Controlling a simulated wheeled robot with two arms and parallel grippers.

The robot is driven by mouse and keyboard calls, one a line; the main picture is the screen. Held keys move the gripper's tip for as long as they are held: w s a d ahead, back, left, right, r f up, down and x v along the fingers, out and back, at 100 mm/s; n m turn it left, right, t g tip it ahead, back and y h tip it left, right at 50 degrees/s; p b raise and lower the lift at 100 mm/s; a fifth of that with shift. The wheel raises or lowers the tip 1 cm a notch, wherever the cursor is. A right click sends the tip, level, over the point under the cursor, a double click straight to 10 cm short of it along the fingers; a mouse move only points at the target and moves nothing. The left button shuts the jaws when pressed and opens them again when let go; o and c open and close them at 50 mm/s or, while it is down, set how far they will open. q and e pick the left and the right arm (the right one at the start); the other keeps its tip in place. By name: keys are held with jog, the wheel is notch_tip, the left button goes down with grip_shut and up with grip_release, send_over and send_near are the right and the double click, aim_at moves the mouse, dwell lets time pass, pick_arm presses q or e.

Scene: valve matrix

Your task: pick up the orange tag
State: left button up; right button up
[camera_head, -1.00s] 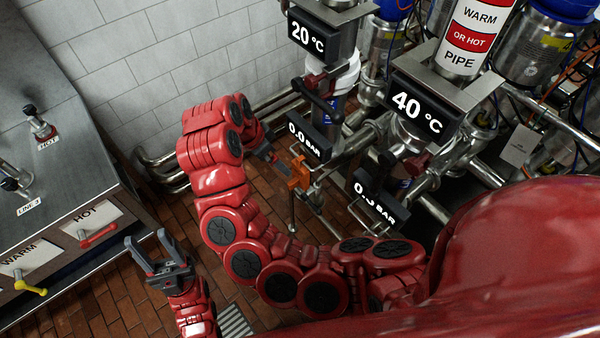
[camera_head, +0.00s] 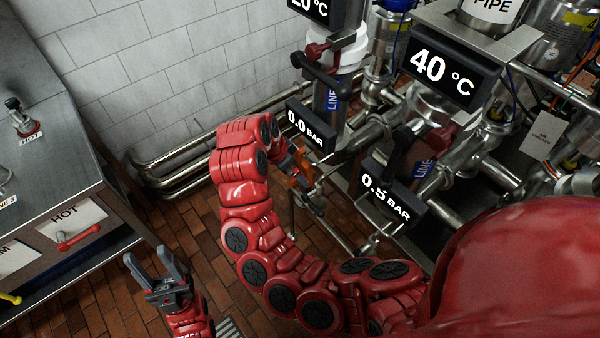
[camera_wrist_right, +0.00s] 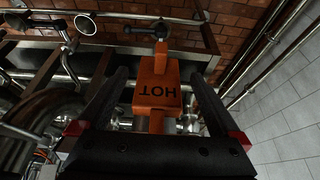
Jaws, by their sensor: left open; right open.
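The orange tag (camera_head: 301,183) is partly hidden in the head view, beside a pipe fitting below the 0.0 BAR display. In the right wrist view the tag (camera_wrist_right: 157,88) shows upside-down "HOT" lettering. My right gripper (camera_wrist_right: 158,74) is open, with one finger on each side of the tag and visible gaps between. In the head view my right gripper (camera_head: 295,165) is mostly hidden behind my arm, close to the tag. My left gripper (camera_head: 150,262) is open and empty over the brick floor at the lower left.
The 0.0 BAR display (camera_head: 308,130) and 0.5 BAR display (camera_head: 388,194) stand close to the tag, among metal pipes and valves. A steel cabinet (camera_head: 62,150) with HOT and WARM labels is at left. Pipes (camera_head: 180,172) run along the tiled wall.

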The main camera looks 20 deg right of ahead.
jog(key=shift+x, duration=1.2)
jog(key=c, duration=1.5)
jog(key=shift+r, duration=0.1)
jog(key=shift+c, duration=0.2)
